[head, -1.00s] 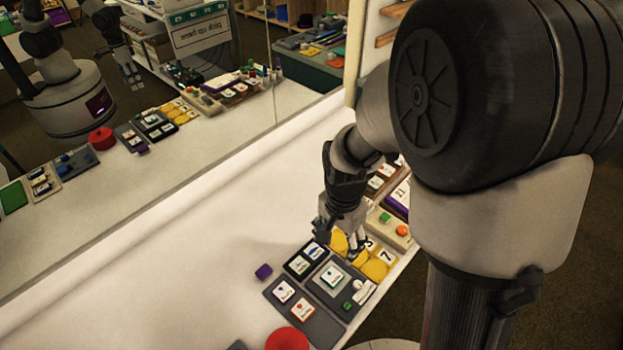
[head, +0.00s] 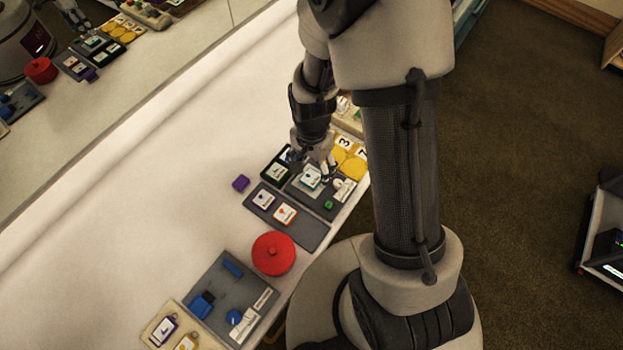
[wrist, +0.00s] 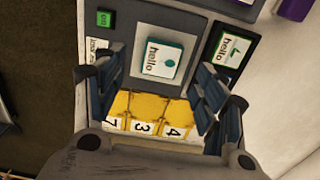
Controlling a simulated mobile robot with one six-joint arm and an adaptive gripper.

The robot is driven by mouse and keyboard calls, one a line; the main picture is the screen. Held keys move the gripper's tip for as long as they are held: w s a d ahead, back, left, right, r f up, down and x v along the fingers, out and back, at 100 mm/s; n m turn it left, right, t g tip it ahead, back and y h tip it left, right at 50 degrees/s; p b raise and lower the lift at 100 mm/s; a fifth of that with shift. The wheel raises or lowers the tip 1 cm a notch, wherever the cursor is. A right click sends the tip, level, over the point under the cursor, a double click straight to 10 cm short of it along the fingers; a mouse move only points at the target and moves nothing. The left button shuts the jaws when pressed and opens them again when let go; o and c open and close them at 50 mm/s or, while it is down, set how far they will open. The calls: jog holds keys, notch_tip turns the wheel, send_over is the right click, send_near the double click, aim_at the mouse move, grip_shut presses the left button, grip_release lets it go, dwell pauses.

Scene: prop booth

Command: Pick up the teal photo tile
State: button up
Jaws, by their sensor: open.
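The teal photo tile (head: 311,178) lies on a dark grey tray (head: 297,190). In the wrist view the tile (wrist: 158,56) shows a white face with "hello", a leaf-like mark and a teal rim. My gripper (head: 326,172) is just above the tray, close to the tile. In the wrist view my gripper (wrist: 150,88) is open and empty. Its fingers stand wide apart, one on each side of the tile's line, with the tile beyond them. I cannot tell the exact height above the tile.
A small green block (head: 328,205) and a white label share the tray. A black tray with a green-rimmed tile (wrist: 235,48) adjoins it. Yellow numbered pieces (head: 351,165) lie behind. A grey tray with two tiles (head: 284,214), a purple block (head: 241,183) and a red lidded pot (head: 274,253) are nearer.

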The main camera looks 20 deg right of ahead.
aim_at(312, 178)
jog(key=f+b, duration=0.1)
jog(key=f, duration=0.1)
jog(key=f+b, duration=0.1)
jog(key=f, duration=0.1)
jog(key=shift+w+f, duration=0.2)
jog(key=shift+f, duration=0.15)
jog(key=shift+r, duration=0.1)
jog(key=shift+c, duration=0.5)
jog(key=c, duration=1)
jog(key=shift+r, duration=0.1)
